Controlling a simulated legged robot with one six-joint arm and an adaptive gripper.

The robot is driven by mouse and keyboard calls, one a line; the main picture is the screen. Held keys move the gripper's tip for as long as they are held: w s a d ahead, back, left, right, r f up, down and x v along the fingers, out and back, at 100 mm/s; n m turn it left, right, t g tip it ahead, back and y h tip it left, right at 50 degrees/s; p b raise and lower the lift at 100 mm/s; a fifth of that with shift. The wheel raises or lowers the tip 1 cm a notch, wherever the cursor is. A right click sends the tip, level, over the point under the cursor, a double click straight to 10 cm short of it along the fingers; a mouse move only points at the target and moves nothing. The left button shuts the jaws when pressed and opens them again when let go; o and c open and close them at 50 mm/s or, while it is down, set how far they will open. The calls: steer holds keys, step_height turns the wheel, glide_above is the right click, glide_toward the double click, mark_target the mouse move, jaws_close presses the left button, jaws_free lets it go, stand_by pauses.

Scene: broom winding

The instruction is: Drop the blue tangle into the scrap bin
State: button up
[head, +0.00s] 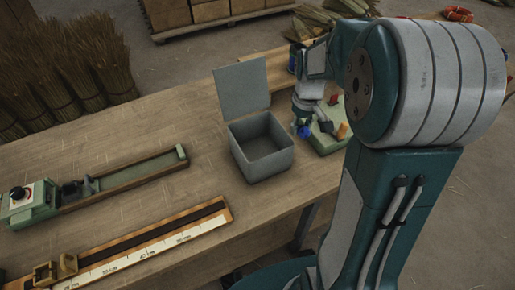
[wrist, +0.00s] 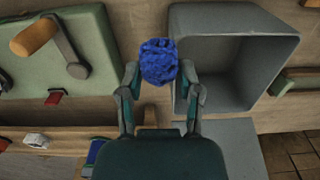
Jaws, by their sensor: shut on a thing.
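The blue tangle (wrist: 159,62) is a crumpled blue ball between my fingertips in the wrist view. My gripper (wrist: 159,78) is shut on it. In the head view the tangle (head: 304,131) shows small and partly hidden below my gripper (head: 306,122). The scrap bin (head: 267,167) is a grey open box with its lid (head: 241,90) raised at the back. Its inside looks empty where it shows. My gripper and the tangle are just right of the bin in the head view. In the wrist view the bin (wrist: 240,12) lies right of the tangle, which is outside its opening.
A green device (wrist: 55,60) with an orange-handled crank (wrist: 36,38) stands beside my gripper, away from the bin. A measuring rail (head: 150,245) and a green slide fixture (head: 135,177) lie left on the bench. Bare bench top surrounds the bin's left side.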

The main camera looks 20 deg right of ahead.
mark_target(257, 154)
steer(key=w+a+f, duration=0.1)
steer(key=a+f, duration=0.1)
steer(key=a, duration=0.1)
steer(key=w+a+f, duration=0.2)
steer(key=a+f, duration=0.1)
steer(key=w+a+f, duration=0.2)
steer(key=a, duration=0.1)
steer(key=shift+w+a+f, duration=0.15)
steer(key=shift+w+f, duration=0.1)
steer(key=shift+w+a+f, duration=0.35)
steer(key=shift+a+f, duration=0.15)
steer(key=shift+f, duration=0.3)
steer(key=shift+a+f, duration=0.1)
steer(key=shift+f, duration=1.5)
steer(key=shift+f, duration=0.5)
